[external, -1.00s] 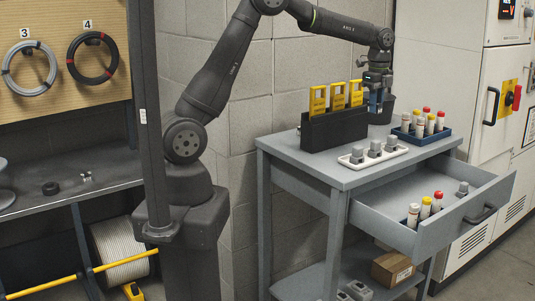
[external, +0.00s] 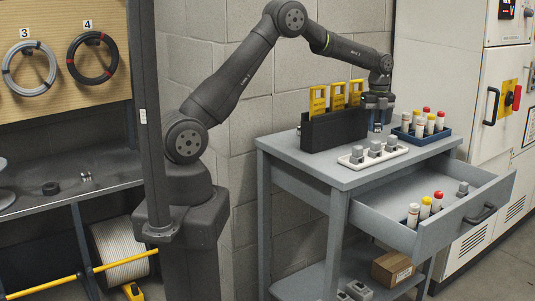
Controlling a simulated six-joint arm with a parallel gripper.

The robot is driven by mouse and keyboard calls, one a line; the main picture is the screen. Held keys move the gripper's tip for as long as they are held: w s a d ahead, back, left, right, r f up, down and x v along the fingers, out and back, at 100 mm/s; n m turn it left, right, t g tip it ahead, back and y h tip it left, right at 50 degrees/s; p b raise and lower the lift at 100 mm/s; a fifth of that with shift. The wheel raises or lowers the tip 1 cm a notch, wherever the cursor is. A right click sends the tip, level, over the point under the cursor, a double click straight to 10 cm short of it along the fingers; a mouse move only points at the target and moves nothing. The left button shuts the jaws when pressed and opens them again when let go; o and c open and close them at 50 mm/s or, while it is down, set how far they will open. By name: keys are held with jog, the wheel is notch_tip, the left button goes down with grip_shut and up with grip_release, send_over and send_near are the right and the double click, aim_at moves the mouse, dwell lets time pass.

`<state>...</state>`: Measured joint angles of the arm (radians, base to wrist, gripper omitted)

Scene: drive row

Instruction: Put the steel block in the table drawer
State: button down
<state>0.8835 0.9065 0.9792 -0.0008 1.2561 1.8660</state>
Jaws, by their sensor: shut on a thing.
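My gripper (external: 378,124) is low over the back right of the grey table (external: 350,178), right of the black rack. It is shut on a small grey thing, which looks like a steel block; the fingers hide most of it. I cannot tell whether it touches the tabletop. Several similar grey blocks (external: 375,148) stand in a white tray on the table. The table drawer (external: 405,218) is pulled open.
The black rack (external: 335,130) with yellow tags stands left of my gripper. A blue tray of capped vials (external: 440,134) stands to its right. The middle of the drawer has free floor. A cardboard box (external: 393,268) is on the lower shelf.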

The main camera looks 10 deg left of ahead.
jog(key=shift+w+a+f, duration=0.15)
jog(key=shift+w+f, duration=0.3)
jog(key=shift+w, duration=0.3)
jog(key=shift+f, duration=2)
jog(key=shift+f, duration=0.1)
jog(key=c, duration=1.2)
grip_release()
jog(key=shift+o, duration=0.4)
notch_tip(320, 180, up, 12)
jog(key=shift+r, duration=0.15)
